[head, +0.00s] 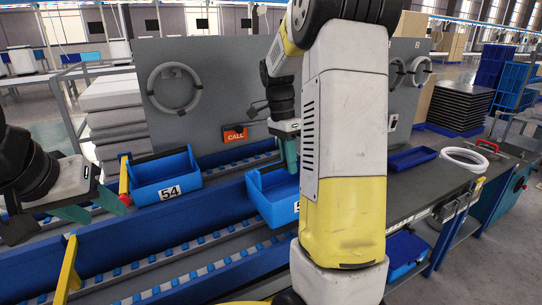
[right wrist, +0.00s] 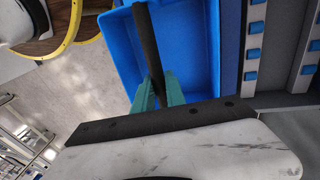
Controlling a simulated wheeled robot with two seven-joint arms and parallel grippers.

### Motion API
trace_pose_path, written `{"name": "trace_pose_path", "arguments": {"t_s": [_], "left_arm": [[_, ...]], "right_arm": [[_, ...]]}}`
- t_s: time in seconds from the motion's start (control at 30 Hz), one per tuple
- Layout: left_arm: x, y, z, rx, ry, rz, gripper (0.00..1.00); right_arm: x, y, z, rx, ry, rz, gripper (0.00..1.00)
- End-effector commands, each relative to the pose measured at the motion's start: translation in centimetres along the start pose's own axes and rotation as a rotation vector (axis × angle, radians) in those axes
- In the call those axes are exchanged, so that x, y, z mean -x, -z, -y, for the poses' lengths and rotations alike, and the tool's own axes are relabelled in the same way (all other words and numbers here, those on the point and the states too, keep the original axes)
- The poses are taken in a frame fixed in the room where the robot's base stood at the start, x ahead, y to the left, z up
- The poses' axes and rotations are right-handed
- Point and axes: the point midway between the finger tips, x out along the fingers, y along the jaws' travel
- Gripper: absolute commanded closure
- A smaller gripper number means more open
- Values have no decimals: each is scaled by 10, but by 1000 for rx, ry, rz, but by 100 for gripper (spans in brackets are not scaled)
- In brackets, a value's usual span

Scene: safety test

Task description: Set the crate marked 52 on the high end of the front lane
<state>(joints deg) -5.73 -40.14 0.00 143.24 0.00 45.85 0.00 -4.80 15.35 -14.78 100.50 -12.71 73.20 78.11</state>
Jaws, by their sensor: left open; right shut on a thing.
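A blue crate (head: 270,204) is in my right gripper (head: 290,150). Its label shows only a "5"; my right arm hides the rest. In the right wrist view the teal fingers (right wrist: 158,92) are shut on the dark bar across this blue crate (right wrist: 195,60), which looks empty. The crate is over or beside the blue divider; I cannot tell if it touches anything. The front lane (head: 190,270) has blue rollers and runs along the lower picture, partly hidden by my arm. My left gripper (head: 95,206) is open and empty at the left.
A blue crate marked 54 (head: 148,194) stands on the rear lane (head: 225,163). A yellow bar (head: 68,268) crosses the front lane at left; a red and yellow post (head: 124,175) stands by crate 54. A dark worktop with a blue tray (head: 412,158) and white rings (head: 464,159) is at right.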

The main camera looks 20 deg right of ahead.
Motion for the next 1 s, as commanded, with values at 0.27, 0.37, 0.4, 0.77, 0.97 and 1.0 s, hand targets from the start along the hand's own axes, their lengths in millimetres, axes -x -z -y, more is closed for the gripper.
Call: {"name": "trace_pose_path", "arguments": {"t_s": [0.27, 0.37, 0.4, 0.77, 0.97, 1.0], "left_arm": [[0, 0, 0, 0, 0, 0, 52], [0, 0, 0, 0, 0, 1, 52], [0, 0, 0, 0, 0, 1, 52], [0, 0, 0, 0, 0, 1, 52], [0, 0, 0, 0, 0, 1, 52], [0, 0, 0, 0, 0, 1, 52]], "right_arm": [[-22, -2, 4, 0, -1, 0, 100], [-30, -2, 6, 0, -2, 0, 100], [-33, -2, 6, 0, -2, 0, 100], [-58, -4, 11, -1, -1, 0, 100], [-64, -4, 13, -1, -1, 0, 100], [-65, -4, 13, -1, -1, 0, 100]]}}
